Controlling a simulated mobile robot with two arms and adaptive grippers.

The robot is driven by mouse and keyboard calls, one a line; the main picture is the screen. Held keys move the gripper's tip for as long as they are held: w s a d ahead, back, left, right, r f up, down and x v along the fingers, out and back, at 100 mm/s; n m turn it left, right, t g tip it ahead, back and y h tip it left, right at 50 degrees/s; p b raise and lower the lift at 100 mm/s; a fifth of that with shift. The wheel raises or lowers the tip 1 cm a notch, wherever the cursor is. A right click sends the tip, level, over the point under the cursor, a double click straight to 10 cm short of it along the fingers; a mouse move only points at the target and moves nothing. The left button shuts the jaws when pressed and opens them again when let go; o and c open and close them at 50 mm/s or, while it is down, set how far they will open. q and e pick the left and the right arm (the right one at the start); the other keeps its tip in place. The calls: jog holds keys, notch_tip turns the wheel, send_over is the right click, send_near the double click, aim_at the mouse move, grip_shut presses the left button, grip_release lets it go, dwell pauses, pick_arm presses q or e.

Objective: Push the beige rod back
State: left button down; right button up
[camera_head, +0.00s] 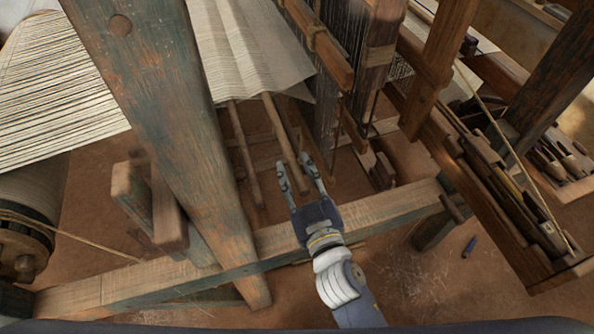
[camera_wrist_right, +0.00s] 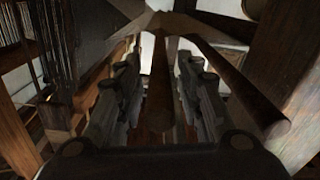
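Slim beige-brown rods hang below the cloth in the head view. One rod (camera_head: 281,140) slants down towards my right gripper (camera_head: 296,165). A second rod (camera_head: 243,150) hangs to its left. My right gripper is open, with its two fingers pointing up and away. In the right wrist view, a rod (camera_wrist_right: 160,85) stands between the fingers of my right gripper (camera_wrist_right: 160,75), with a visible gap on each side. Another rod (camera_wrist_right: 235,85) slants past outside the right finger. Which one the task means by the beige rod, I cannot tell for sure. My left gripper is not in view.
A wooden floor beam (camera_head: 170,268) runs beneath my right wrist. A thick weathered post (camera_head: 165,110) stands to the left. White cloth (camera_head: 235,50) is stretched above the rods. A wooden tray of tools (camera_head: 510,210) lies to the right. A blue object (camera_head: 469,246) lies on the floor.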

grip_shut()
jog(key=a+b, duration=0.1)
jog(key=a, duration=0.1)
jog(key=s+a+b, duration=0.1)
jog(key=a, duration=0.1)
jog(key=shift+s, duration=0.15)
jog(key=shift+o, duration=2)
grip_release()
jog(key=shift+a, duration=0.1)
